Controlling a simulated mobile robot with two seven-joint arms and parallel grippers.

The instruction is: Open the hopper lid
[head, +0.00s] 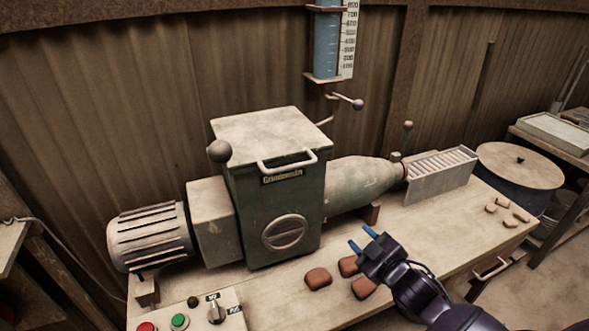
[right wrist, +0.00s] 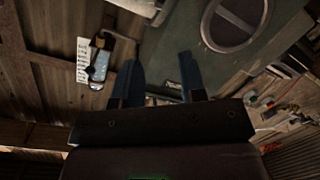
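The hopper lid (head: 262,135) is a pale flat plate lying shut on top of the green hopper box (head: 290,205). A light handle (head: 287,162) runs along its front edge. My right gripper (head: 362,240) is open and empty over the bench, in front of and right of the hopper and lower than the lid. In the right wrist view its two blue fingers (right wrist: 168,85) stand apart with nothing between them, and the green hopper front (right wrist: 180,60) with its round disc (right wrist: 233,22) shows beyond. My left gripper is not in view.
Reddish lumps (head: 318,278) lie on the bench (head: 420,240) beside my right gripper. A motor (head: 150,236) and a button panel (head: 195,315) are at left. A water gauge (head: 327,45) hangs behind; air above the lid is clear.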

